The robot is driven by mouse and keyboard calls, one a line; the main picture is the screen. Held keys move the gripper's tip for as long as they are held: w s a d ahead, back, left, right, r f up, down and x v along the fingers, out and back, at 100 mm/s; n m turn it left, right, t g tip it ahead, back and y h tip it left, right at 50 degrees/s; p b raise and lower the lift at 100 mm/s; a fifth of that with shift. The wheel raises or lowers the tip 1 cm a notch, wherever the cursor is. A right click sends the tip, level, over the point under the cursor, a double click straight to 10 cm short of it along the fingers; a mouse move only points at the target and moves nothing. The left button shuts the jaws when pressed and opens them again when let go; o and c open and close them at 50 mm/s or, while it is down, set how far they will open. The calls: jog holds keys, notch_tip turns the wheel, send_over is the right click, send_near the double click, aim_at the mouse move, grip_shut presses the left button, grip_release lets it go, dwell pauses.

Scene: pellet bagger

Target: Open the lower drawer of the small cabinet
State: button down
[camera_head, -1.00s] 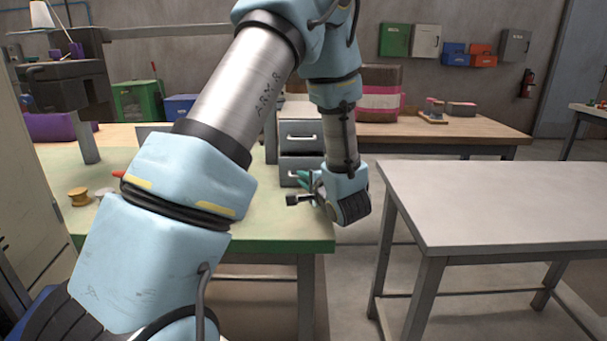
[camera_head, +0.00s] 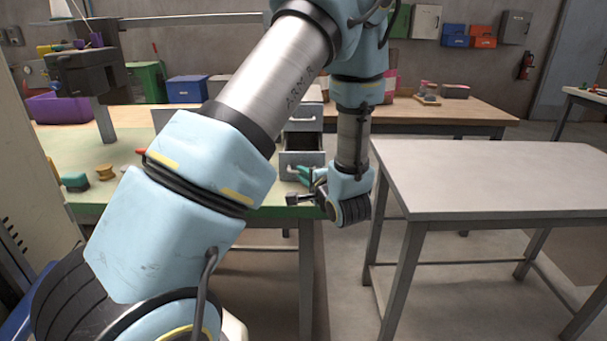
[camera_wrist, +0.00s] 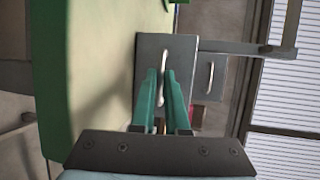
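The small grey cabinet stands at the right end of the green-topped bench, partly hidden by my arm. Its upper drawer (camera_head: 302,118) is closed. The lower drawer (camera_head: 290,160) stands pulled out, with a dark opening above its front. In the wrist view, the lower drawer's front (camera_wrist: 182,50) is nearer than the upper drawer's front (camera_wrist: 213,95). My gripper (camera_head: 303,172) is at the lower drawer's front. In the wrist view, its green fingers (camera_wrist: 161,74) lie on both sides of the pale bar handle (camera_wrist: 164,58) and appear closed on it.
The green bench (camera_head: 270,212) lies under and left of my arm, with yellow spools (camera_head: 105,172) on it. A grey table (camera_head: 490,180) stands close on the right of my gripper. Clear floor shows between the bench and that table.

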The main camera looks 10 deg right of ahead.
jog(key=c, duration=0.9)
grip_release()
jog(key=b+v, duration=0.1)
jog(key=v, duration=0.9)
jog(key=shift+s+d, duration=0.1)
jog(key=shift+s, duration=0.25)
